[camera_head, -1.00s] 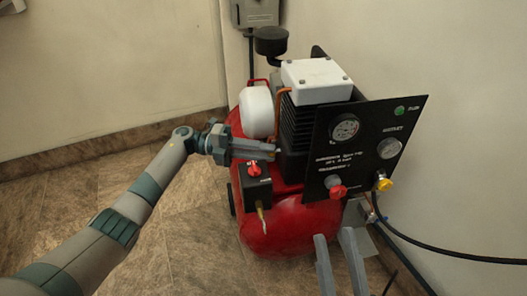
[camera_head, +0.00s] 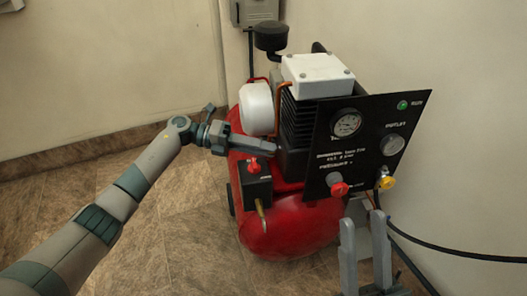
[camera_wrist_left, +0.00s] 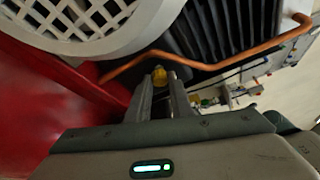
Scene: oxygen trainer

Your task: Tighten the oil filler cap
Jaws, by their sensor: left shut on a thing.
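The yellow oil filler cap (camera_wrist_left: 159,79) sits low on the compressor, just below a copper pipe in the left wrist view. My left gripper (camera_wrist_left: 161,88) is shut on it, one finger on each side. In the head view my left gripper (camera_head: 273,150) reaches in from the left, its fingers against the dark lower block of the pump; they hide the cap there. My right gripper (camera_head: 362,218) is open and empty, pointing up in front of the panel's lower edge.
The red compressor tank (camera_head: 283,222) stands on the tiled floor near the wall. A black panel (camera_head: 365,150) with gauges, a red knob (camera_head: 338,188) and a yellow knob (camera_head: 386,182) is on its right. A black switch box (camera_head: 255,185) with a red knob lies below my left fingers.

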